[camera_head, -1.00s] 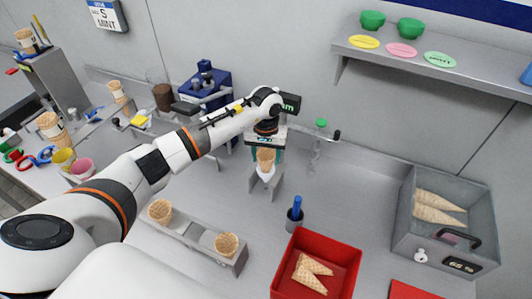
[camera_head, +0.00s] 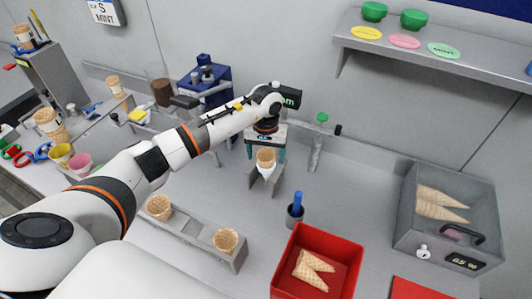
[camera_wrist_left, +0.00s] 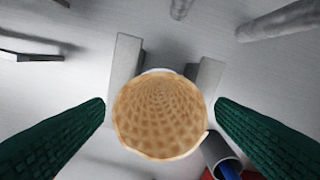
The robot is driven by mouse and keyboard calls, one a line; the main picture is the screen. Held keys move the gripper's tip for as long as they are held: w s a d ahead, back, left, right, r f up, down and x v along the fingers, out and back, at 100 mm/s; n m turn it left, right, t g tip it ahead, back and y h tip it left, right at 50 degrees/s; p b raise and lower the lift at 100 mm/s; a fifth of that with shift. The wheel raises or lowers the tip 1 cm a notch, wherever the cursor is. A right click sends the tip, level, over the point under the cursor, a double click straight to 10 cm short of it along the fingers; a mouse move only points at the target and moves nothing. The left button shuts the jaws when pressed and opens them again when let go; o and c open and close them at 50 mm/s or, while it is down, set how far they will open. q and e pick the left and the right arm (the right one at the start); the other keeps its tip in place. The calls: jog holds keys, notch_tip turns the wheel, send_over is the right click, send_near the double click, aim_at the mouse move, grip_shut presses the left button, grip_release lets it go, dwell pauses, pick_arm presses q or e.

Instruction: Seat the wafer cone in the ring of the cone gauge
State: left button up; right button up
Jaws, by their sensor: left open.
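The wafer cone (camera_head: 265,158) stands point down in the cone gauge (camera_head: 272,184), a small grey stand in the middle of the counter. In the left wrist view its round mouth (camera_wrist_left: 160,115) faces me between two grey plates of the gauge. A sliver of white ring shows behind the rim; the cone hides the rest, so I cannot tell how deep it sits. My left gripper (camera_head: 266,154) is open above the gauge, its green fingers on either side of the cone and apart from it. My right gripper is out of view.
A grey rack (camera_head: 193,238) with two cones stands in front on the left. A blue pen in a grey cup (camera_head: 295,217) and a red bin (camera_head: 319,240) of cones are to the right. A grey box (camera_head: 405,225) holds more cones.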

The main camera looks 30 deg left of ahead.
pick_arm(q)
notch_tip(320, 180, up, 12)
jog(key=b, duration=0.3)
dwell(0.9)
